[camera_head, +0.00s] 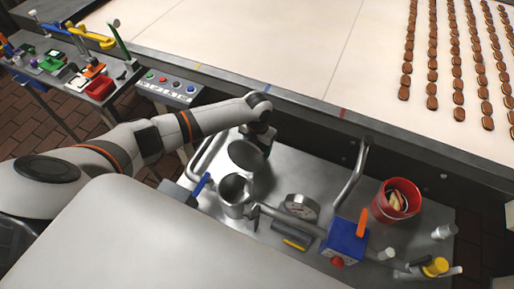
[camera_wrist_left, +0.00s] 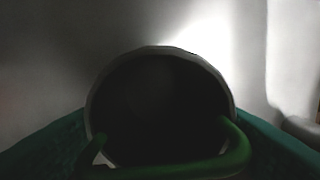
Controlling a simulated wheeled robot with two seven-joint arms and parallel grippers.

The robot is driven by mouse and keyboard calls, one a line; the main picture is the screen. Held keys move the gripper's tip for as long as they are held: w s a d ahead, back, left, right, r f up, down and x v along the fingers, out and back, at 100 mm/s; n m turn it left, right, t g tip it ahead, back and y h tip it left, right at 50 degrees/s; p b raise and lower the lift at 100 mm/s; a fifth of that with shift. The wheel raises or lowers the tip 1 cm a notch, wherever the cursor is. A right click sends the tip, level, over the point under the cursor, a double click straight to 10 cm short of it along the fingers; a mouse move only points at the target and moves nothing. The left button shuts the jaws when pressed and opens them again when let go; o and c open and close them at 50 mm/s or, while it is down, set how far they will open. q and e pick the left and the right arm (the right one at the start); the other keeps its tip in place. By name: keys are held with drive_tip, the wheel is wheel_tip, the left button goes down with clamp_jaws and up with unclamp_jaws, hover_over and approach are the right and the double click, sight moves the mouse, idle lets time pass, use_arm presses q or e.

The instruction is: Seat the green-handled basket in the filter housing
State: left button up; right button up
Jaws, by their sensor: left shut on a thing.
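My left arm comes in from the left, and my left gripper (camera_head: 258,131) points down at the back of the steel bench, mostly hidden by its own wrist. In the left wrist view a round dark basket (camera_wrist_left: 160,95) with a pale rim and a green handle (camera_wrist_left: 185,168) fills the middle. The left gripper is shut on the basket's handle; the grip itself is dark and hard to make out. In the head view the filter housing (camera_head: 233,196), an upright steel cylinder, stands open in front of the gripper. A round steel lid (camera_head: 246,154) stands behind its mouth. The basket lies apart from the housing.
A gauge (camera_head: 300,206), a blue valve box (camera_head: 345,240) with an orange lever and a red bucket (camera_head: 397,201) stand right of the housing. A curved steel pipe (camera_head: 353,175) rises behind. A conveyor (camera_head: 300,45) and a button panel (camera_head: 170,88) lie beyond.

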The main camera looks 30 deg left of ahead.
use_arm(q)
wheel_tip(320, 180, up, 9)
drive_tip(key=shift+w+f+b, duration=0.1)
drive_tip(key=shift+f+b, duration=0.1)
drive_tip(key=shift+b, duration=0.75)
drive_tip(key=shift+r, duration=0.6)
drive_tip(key=shift+d+r+n, duration=0.1)
drive_tip(key=shift+r+n, duration=0.15)
drive_tip(key=shift+n, duration=0.05)
drive_tip(key=s+d+r+m+b, duration=0.1)
drive_tip(key=s+r+m, duration=0.5)
drive_tip(key=m, duration=1.1)
drive_tip(key=s+d+r+m+b, duration=0.2)
drive_tip(key=s+d+r+m, duration=0.2)
drive_tip(key=r+m, duration=0.7)
drive_tip(key=shift+s+d+m+b, duration=0.3)
drive_tip(key=shift+s+m, duration=0.65)
drive_tip(key=shift+m, duration=2.75)
